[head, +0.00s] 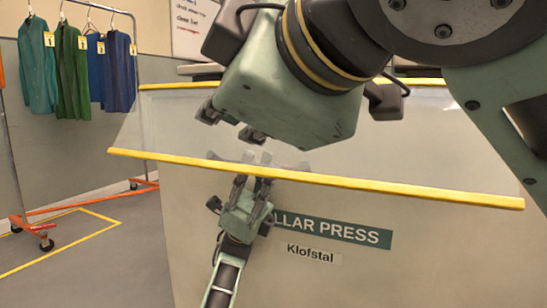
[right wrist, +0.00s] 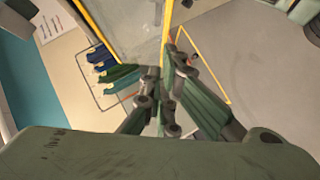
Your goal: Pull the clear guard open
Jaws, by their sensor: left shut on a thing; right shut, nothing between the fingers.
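The clear guard (head: 420,135) is a see-through sheet across the front of the collar press, with a yellow bar (head: 400,187) along its lower edge. In the head view my left gripper (head: 252,178) comes up from below, and its fingers are shut on the yellow bar left of the bar's middle. My right gripper (head: 230,124) is the large one higher up, in front of the guard and above the bar. It is shut and empty. Its fingers (right wrist: 165,105) also show in the right wrist view. The right hand and arm hide much of the guard's upper part.
The collar press body (head: 400,275) fills the middle below the bar. An orange-footed rail (head: 90,203) with hanging garments (head: 72,70) stands at left. Yellow floor tape (head: 60,262) marks open grey floor at lower left.

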